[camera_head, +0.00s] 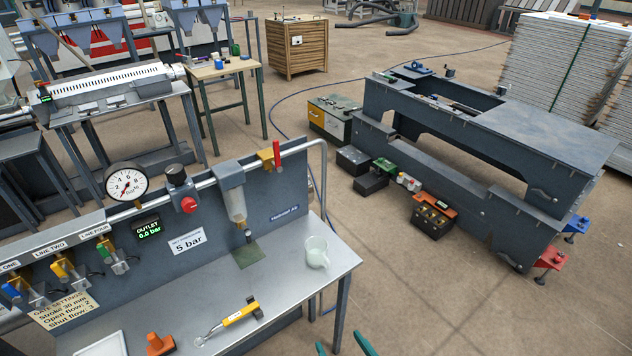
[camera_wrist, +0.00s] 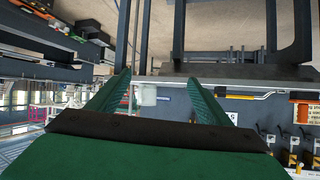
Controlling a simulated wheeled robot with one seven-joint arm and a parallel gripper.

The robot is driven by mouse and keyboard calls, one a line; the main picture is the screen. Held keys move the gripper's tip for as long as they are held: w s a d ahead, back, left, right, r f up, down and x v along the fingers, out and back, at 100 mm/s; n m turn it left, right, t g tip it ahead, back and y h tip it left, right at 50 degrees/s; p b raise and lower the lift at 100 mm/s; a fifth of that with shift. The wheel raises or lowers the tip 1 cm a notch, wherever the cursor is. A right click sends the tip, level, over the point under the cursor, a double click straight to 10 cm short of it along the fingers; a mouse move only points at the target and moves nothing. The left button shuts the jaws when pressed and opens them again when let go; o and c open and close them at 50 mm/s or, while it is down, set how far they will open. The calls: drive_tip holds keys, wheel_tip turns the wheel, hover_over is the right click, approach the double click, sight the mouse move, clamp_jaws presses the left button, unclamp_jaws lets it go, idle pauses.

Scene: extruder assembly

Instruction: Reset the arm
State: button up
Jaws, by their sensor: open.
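My gripper (camera_head: 342,346) shows only as two green fingertips at the bottom edge of the head view, in front of the bench's right front corner. The rest of my arm is out of that view. In the wrist view my gripper (camera_wrist: 157,98) has its two green fingers spread apart, with nothing held between them. The wrist picture looks turned over, with the floor at the top. A pale jug (camera_wrist: 147,95) shows beyond the gap between the fingers, apart from them.
The metal bench (camera_head: 300,293) carries the translucent jug (camera_head: 317,252), a yellow-handled tool (camera_head: 240,312) and an orange item (camera_head: 159,344). Open floor (camera_head: 420,290) lies right of the bench, before a large dark frame (camera_head: 440,150).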

drive_tip(key=s+a+f+m+h, duration=0.1)
drive_tip(key=s+f+m+h, duration=0.25)
drive_tip(key=s, duration=0.95)
drive_tip(key=s+a+r+t, duration=0.3)
drive_tip(key=s+a+r, duration=0.2)
drive_tip(key=s+r, duration=0.3)
drive_tip(key=s, duration=0.4)
drive_tip(key=shift+a+r+t+h, duration=0.15)
drive_tip(key=shift+r+t+h, duration=0.2)
drive_tip(key=shift+t, duration=0.05)
